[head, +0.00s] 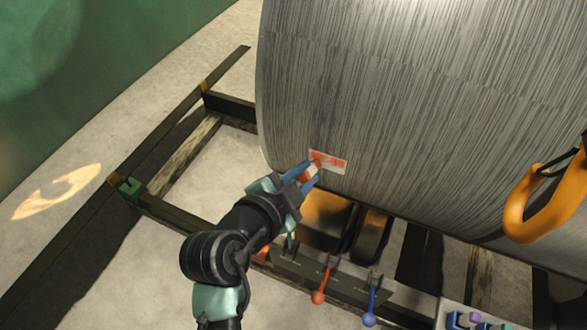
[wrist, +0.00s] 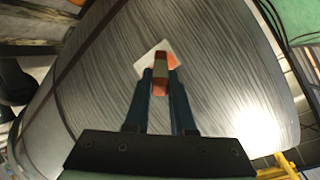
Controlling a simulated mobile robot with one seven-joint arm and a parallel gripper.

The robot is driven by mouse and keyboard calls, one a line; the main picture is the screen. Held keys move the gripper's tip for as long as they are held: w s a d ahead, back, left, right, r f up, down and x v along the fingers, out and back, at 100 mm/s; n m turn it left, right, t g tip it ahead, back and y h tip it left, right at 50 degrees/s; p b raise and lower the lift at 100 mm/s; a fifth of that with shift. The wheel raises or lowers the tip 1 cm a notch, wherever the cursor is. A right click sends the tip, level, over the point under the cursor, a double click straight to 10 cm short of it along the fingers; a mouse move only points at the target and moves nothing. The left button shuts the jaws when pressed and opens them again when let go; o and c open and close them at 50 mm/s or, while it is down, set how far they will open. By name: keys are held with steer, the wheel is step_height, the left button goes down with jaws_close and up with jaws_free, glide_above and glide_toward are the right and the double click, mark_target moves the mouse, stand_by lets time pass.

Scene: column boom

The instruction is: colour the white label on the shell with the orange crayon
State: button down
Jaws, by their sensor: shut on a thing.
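The shell (head: 420,110) is a large grey streaked cylinder filling the upper right of the head view; it also fills much of the wrist view (wrist: 100,80). The white label (head: 340,167) is on its lower left side, with orange colour over much of its left and upper part. In the wrist view the label (wrist: 144,61) is partly hidden behind the crayon. My gripper (head: 311,173) is shut on the orange crayon (wrist: 160,75), which has a pale band and points at the label. The crayon's tip appears at the label; I cannot tell whether it touches.
Below the shell is a dark frame with an orange roller (head: 326,215). A red-knobbed lever (head: 319,297) and a blue-knobbed lever (head: 370,319) stand near my arm. An orange hook (head: 545,205) is at the right. Open floor lies left.

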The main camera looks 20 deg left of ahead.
steer(key=d, duration=0.6)
steer(key=shift+d, duration=0.15)
stand_by(0.3)
steer(key=a+r, duration=0.1)
steer(key=a, duration=0.7)
steer(key=shift+a, duration=0.4)
stand_by(3.2)
steer(key=shift+s+a+f+b, duration=0.1)
steer(key=shift+s+b, duration=0.15)
steer(key=shift+s, duration=1.2)
steer(key=shift+s+f+b, duration=0.1)
steer(key=shift+s+b, duration=0.1)
steer(key=shift+s, duration=1.25)
steer(key=shift+s, duration=0.1)
